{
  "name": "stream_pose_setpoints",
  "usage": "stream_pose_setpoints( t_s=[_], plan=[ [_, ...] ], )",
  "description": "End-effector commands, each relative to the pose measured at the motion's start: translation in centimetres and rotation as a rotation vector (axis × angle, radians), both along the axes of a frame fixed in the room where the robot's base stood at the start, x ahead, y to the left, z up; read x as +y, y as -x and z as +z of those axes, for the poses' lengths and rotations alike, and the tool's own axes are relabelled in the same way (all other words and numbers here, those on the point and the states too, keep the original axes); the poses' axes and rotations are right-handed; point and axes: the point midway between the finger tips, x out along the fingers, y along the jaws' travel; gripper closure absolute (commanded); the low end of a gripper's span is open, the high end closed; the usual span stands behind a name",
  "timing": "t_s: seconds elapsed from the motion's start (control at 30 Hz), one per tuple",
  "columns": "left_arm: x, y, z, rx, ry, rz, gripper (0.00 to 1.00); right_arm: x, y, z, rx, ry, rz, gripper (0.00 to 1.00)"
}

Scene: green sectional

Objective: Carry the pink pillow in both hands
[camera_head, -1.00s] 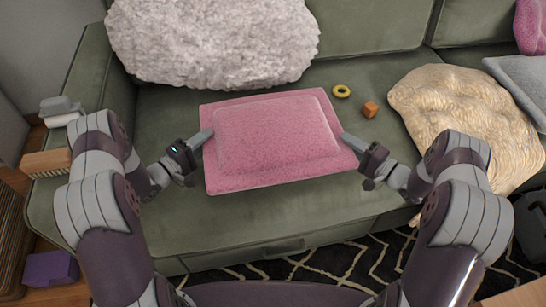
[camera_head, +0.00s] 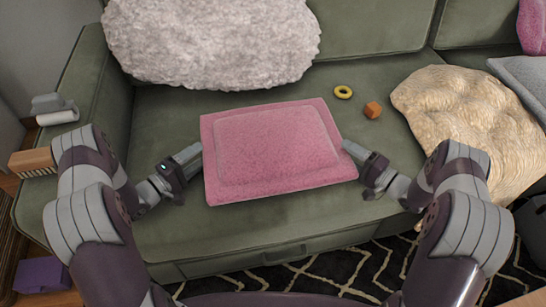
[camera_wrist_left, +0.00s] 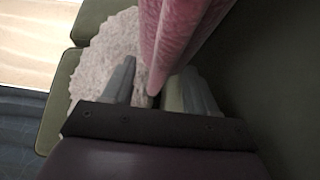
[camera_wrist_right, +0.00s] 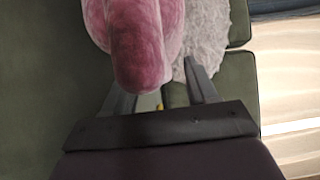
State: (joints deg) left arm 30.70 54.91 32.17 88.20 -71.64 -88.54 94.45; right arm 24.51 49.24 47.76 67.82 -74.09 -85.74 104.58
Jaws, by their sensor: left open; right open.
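The pink pillow (camera_head: 275,150) lies flat, centred over the green sofa seat. I cannot tell whether its underside touches the seat. My left gripper (camera_head: 198,150) is open at the pillow's left edge. In the left wrist view the pillow's edge (camera_wrist_left: 172,40) reaches down toward the space between the fingers (camera_wrist_left: 152,88). My right gripper (camera_head: 348,147) is open at the pillow's right edge. In the right wrist view the pillow's rounded end (camera_wrist_right: 138,62) overlaps the left finger, and contact is unclear there.
The green sofa (camera_head: 165,115) carries a fluffy white pillow (camera_head: 210,40) behind. A patterned rug (camera_head: 320,273) is in front. The sofa's left armrest (camera_head: 75,130) holds small items.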

Motion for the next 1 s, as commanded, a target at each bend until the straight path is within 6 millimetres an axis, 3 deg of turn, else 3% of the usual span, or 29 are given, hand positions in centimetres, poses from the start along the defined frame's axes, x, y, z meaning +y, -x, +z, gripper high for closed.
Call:
stream_pose_setpoints(
  t_s=[0.1,0.27,0.7,1.0],
  plan=[
    [1.7,1.8,0.0,0.001,-0.001,0.004,0.42,0.0,0.0,0.0,0.000,0.000,0.000,0.43],
    [2.7,3.1,0.0,0.000,0.000,0.001,0.42,-0.3,0.2,0.0,0.000,0.000,-0.002,0.43],
    [2.7,3.2,0.0,0.000,0.000,0.000,0.42,-7.9,6.7,0.0,-0.001,0.001,-0.005,0.43],
    [2.7,3.2,0.0,0.000,0.000,0.000,0.42,-9.1,7.9,0.0,0.000,0.000,0.000,0.43]
  ],
)
